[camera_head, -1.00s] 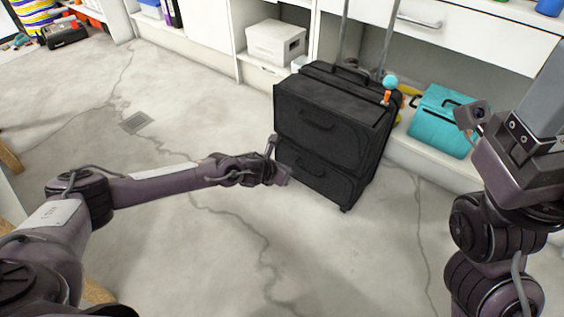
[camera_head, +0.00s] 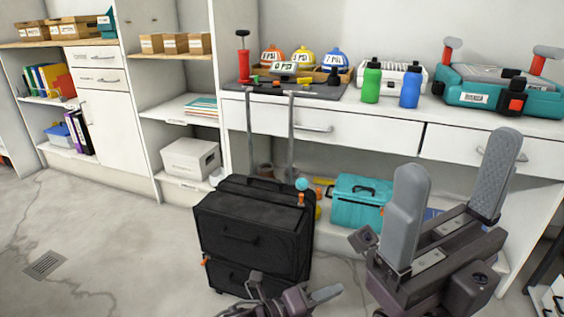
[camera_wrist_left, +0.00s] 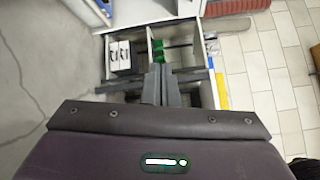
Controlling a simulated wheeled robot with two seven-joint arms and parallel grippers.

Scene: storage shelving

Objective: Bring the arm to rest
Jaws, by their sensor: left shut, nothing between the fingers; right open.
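My left gripper (camera_head: 325,294) is at the bottom middle of the head view, low in front of the black suitcase's right side. In the left wrist view its two fingers (camera_wrist_left: 161,74) are pressed together with nothing between them. My right gripper (camera_head: 458,155) is large at the right of the head view. Its two grey fingers point up and stand wide apart, with nothing between them. It overlaps the workbench front in the picture. The rest of my left arm is mostly out of the head view.
A black suitcase (camera_head: 250,225) stands on the floor with its handle raised. A teal case (camera_head: 358,200) lies on the low shelf behind it. Floor (camera_head: 110,240) at left is clear.

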